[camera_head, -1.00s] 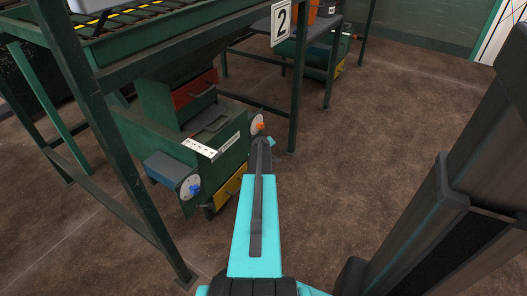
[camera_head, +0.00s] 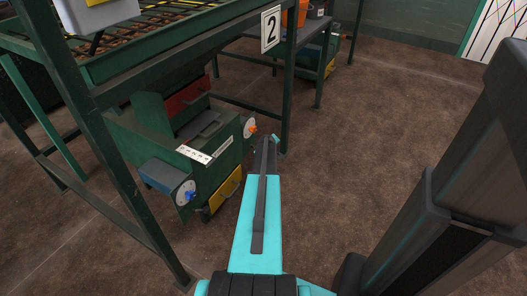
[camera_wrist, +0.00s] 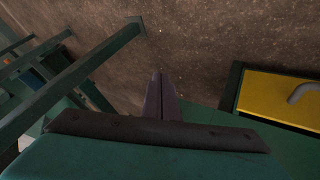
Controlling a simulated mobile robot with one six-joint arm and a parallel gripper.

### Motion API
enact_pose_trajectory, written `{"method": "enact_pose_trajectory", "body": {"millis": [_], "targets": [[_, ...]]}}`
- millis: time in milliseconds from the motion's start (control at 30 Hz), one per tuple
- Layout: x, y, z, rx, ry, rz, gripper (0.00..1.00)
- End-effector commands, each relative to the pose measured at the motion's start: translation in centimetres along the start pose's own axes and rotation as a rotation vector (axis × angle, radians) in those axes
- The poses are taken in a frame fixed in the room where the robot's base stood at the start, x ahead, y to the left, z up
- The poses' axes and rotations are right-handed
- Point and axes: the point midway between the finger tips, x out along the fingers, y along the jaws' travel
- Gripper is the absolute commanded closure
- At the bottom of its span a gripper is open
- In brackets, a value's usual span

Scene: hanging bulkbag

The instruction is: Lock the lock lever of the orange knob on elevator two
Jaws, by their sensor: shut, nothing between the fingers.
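The orange knob (camera_head: 252,129) sits on a round pale plate on the side of the green machine (camera_head: 228,142), which stands under the frame with the number 2 sign (camera_head: 270,30). Its lock lever is too small to make out. My arm reaches out in the head view, and its far end is just right of the orange knob; the fingers there are not clear. In the wrist view my gripper (camera_wrist: 161,96) shows as two dark fingers held together and empty. The orange knob is not visible in the wrist view.
A blue knob (camera_head: 187,193) and a yellow drawer (camera_head: 225,190) are on the machine's near side. The yellow drawer front also shows in the wrist view (camera_wrist: 275,95). Green frame legs (camera_head: 125,180) stand at left. The brown floor (camera_head: 360,170) to the right is open.

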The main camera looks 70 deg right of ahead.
Motion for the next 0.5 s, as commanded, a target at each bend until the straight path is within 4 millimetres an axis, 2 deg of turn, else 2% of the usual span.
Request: {"method": "enact_pose_trajectory", "body": {"millis": [200, 500], "targets": [[0.65, 0.88, -0.31, 0.0, 0.0, 0.0, 1.0], [0.89, 1.11, -0.45, -0.001, 0.001, -0.001, 1.0]]}}
